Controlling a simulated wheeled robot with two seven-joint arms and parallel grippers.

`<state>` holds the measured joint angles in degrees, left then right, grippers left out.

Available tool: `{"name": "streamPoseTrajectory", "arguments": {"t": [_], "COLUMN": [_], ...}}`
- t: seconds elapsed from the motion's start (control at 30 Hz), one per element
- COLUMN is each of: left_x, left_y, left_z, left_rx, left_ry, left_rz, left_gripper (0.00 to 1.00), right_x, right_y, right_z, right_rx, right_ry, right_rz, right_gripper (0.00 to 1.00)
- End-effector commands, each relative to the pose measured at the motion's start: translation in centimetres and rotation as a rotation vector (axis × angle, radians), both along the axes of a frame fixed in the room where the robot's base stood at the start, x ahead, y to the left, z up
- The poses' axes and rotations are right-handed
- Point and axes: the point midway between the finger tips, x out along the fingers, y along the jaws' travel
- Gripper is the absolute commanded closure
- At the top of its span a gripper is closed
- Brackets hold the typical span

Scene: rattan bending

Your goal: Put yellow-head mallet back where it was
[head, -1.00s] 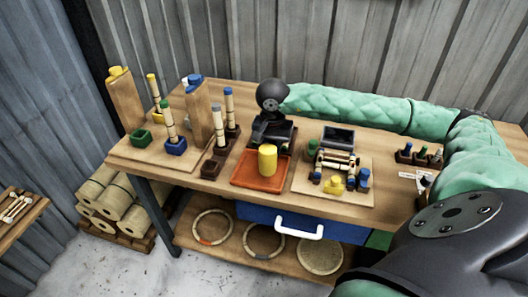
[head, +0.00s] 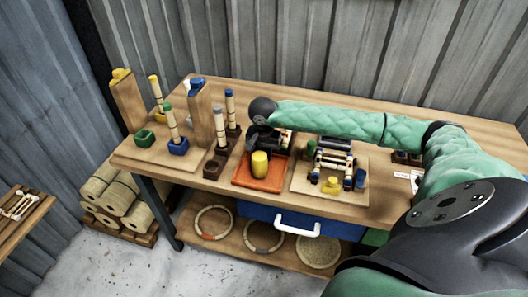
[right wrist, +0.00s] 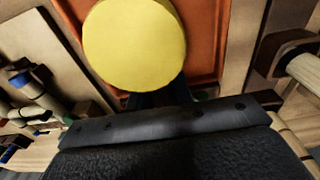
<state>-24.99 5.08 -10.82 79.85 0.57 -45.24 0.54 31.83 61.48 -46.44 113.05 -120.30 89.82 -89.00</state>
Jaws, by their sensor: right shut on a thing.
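The yellow-head mallet shows its upright yellow cylinder head (head: 260,163) over the orange tray (head: 245,181) on the workbench. In the right wrist view the round yellow face (right wrist: 135,43) is large, with orange tray surface (right wrist: 215,40) behind it. My right gripper (head: 266,146) reaches in from the right and is shut on the mallet, just behind the head. The fingers and the mallet's handle are mostly hidden. I cannot tell whether the head touches the tray. My left gripper is not in view.
Left of the tray stand a dark peg block (head: 215,167) with rattan pieces and a board with wooden posts (head: 128,103). Right of it is a board (head: 348,188) with a rattan jig and small coloured parts. A blue drawer (head: 258,211) hangs below the bench.

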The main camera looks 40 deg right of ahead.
Motion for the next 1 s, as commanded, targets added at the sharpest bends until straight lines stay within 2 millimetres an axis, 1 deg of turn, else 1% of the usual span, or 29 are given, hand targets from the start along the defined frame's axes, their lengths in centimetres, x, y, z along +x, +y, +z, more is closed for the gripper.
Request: {"name": "streamPoseTrajectory", "arguments": {"t": [0.2,0.67,0.7,0.77,0.8,1.0], "left_x": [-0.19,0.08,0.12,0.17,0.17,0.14], "left_y": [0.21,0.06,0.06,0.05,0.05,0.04], "left_z": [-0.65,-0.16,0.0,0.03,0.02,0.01], "left_rx": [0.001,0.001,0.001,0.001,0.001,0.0], "left_ry": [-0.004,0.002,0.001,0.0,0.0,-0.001], "left_rz": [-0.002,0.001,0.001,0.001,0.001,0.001], "left_gripper": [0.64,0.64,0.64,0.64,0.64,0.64], "right_x": [0.01,0.01,-0.02,-0.02,-0.02,-0.02], "right_y": [-0.02,-0.01,-0.01,-0.01,-0.01,-0.01], "right_z": [-0.47,-0.71,-0.7,-0.7,-0.7,-0.7], "right_rx": [0.0,0.0,0.0,0.0,0.0,0.0], "right_ry": [-0.001,-0.001,0.0,0.0,0.0,0.0], "right_rz": [0.0,0.0,0.0,0.0,0.0,0.0], "right_gripper": [1.0,1.0,0.71,0.59,0.57,0.57]}}
